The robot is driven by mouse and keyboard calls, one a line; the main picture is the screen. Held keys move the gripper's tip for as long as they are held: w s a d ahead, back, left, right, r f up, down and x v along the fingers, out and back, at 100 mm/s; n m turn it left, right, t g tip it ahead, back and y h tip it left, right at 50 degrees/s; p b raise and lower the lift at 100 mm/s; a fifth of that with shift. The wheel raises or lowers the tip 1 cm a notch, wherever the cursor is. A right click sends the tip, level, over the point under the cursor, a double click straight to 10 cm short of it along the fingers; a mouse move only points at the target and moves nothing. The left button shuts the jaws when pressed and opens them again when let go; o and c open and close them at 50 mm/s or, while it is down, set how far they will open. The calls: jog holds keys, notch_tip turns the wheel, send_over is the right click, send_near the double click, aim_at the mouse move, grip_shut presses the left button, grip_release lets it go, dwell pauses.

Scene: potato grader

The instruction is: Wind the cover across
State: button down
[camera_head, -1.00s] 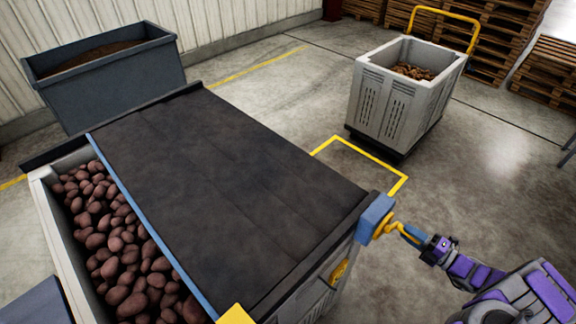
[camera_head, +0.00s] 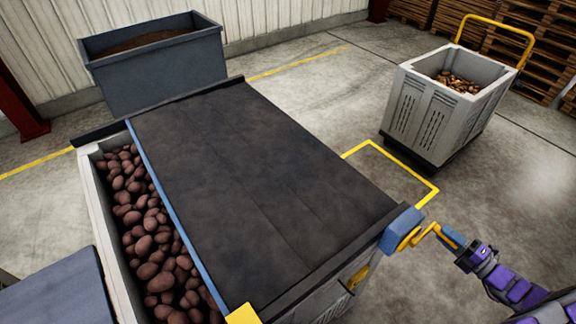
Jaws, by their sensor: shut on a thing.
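The dark cover (camera_head: 235,170) lies across most of the grey bin (camera_head: 100,195), with a blue bar (camera_head: 170,205) along its left edge. Red-brown potatoes (camera_head: 150,240) show in the uncovered strip at the left. A yellow crank (camera_head: 425,234) sticks out of a blue housing (camera_head: 400,228) at the bin's near right corner. My gripper (camera_head: 456,243), on the purple arm from the lower right, is shut on the crank's blue handle. The fingers are small here, and the handle is partly hidden by them.
A dark grey tub of soil (camera_head: 155,70) stands behind the bin. A pale crate on a wheeled base (camera_head: 440,110) with a yellow push handle stands at the back right. Wooden pallets (camera_head: 525,50) are stacked beyond. The floor between bin and crate is clear, with yellow lines.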

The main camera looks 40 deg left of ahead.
jog(key=r+p, duration=0.2)
jog(key=r, duration=0.1)
jog(key=shift+s+r, duration=0.2)
jog(key=shift+r, duration=0.05)
jog(key=shift+s+a+r+p, duration=0.1)
jog(key=shift+s+r+p, duration=0.1)
jog(key=shift+r+p, duration=0.25)
jog(key=shift+s+a+r+p, duration=0.1)
jog(key=shift+s+r+p, duration=0.05)
jog(key=shift+r+p, duration=0.25)
jog(key=s+a+r+p, duration=0.2)
jog(key=s+r+p, duration=0.3)
jog(key=s, duration=0.3)
jog(key=shift+a+p, duration=0.25)
jog(key=shift+p, duration=0.45)
jog(key=shift+s, duration=0.1)
jog(key=s+a+f, duration=0.3)
jog(key=s+f, duration=0.6)
jog(key=s, duration=0.1)
jog(key=shift+a, duration=0.2)
